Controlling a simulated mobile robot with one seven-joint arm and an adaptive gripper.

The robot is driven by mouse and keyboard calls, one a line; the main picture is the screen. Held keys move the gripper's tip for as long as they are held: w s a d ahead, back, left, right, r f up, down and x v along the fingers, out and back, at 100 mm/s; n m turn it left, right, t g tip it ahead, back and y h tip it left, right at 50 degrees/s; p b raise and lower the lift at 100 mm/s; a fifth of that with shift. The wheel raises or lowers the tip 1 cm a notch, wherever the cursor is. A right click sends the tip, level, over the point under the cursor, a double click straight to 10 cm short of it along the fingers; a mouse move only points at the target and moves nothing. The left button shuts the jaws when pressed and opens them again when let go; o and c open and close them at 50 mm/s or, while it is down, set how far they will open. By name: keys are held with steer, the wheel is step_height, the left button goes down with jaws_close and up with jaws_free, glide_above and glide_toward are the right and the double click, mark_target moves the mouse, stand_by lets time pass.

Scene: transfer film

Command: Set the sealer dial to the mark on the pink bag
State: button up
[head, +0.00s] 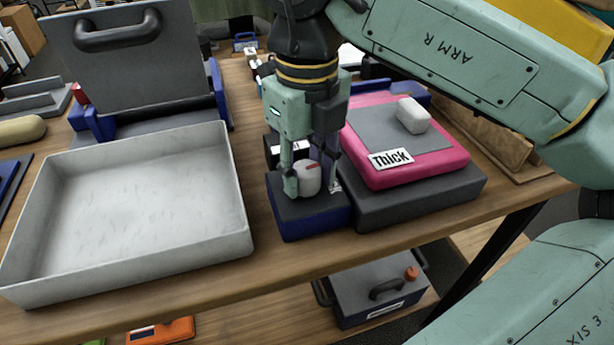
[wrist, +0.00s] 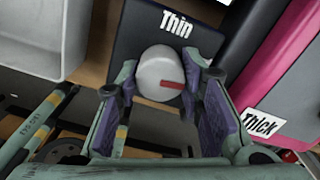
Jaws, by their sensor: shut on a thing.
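The sealer dial (head: 308,179) is a white round knob with a red pointer line, on top of a dark blue control box (head: 310,222). My gripper (head: 311,184) points down and is shut on the dial, one finger on each side. In the wrist view the dial (wrist: 160,75) sits between the fingers, its red line pointing right. A "Thin" label (wrist: 176,23) is on the box above the dial there. The pink bag (head: 440,163) lies to the right with a "Thick" mark (head: 390,159). Other labels on the box are mostly hidden by my gripper.
A large pale tray (head: 140,215) stands left of the control box. A white block (head: 412,115) lies on the pink bag, which rests on a dark grey base (head: 420,198). A grey panel with a handle (head: 135,55) stands behind the tray.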

mark_target(307, 170)
steer(key=shift+m+b, duration=0.35)
steer(key=shift+m, duration=0.55)
steer(key=o, duration=1.2)
steer(key=shift+c, duration=0.2)
step_height(307, 170, up, 8)
steer(key=shift+f, duration=0.2)
